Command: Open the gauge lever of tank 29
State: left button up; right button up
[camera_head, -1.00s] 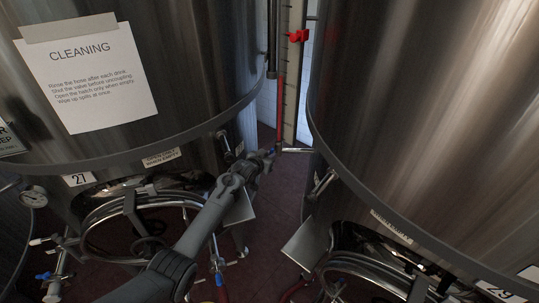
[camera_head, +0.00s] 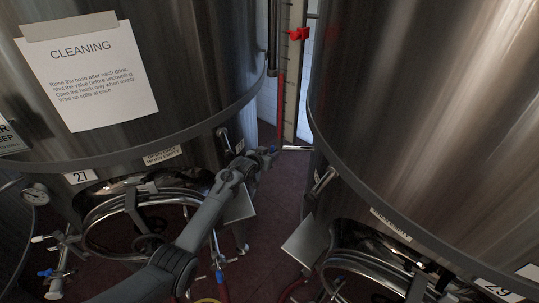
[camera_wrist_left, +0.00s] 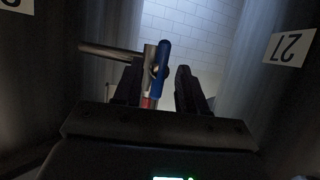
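Tank 29 (camera_head: 440,110) is the large steel tank on the right, with its number plate (camera_head: 497,290) at the bottom right. The gauge, a red tube (camera_head: 281,105) on a pale strip, stands in the gap between the tanks. A silver lever or pipe piece (camera_head: 298,148) shows at its foot. My left gripper (camera_head: 268,154) is beside it, small and dark in the head view. In the left wrist view, a blue handle (camera_wrist_left: 161,62) and a metal fitting (camera_wrist_left: 112,52) lie before the open fingers (camera_wrist_left: 158,88). My right gripper is out of view.
A red marker (camera_head: 299,34) sits high on the gauge. Dark red floor (camera_head: 280,205) shows between the tanks.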

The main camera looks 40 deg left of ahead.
pick_arm(q)
jog(key=shift+s, duration=0.1)
jog(key=v, duration=1)
jog(key=shift+s, duration=0.3)
jog(key=shift+r, duration=0.1)
dwell(0.3)
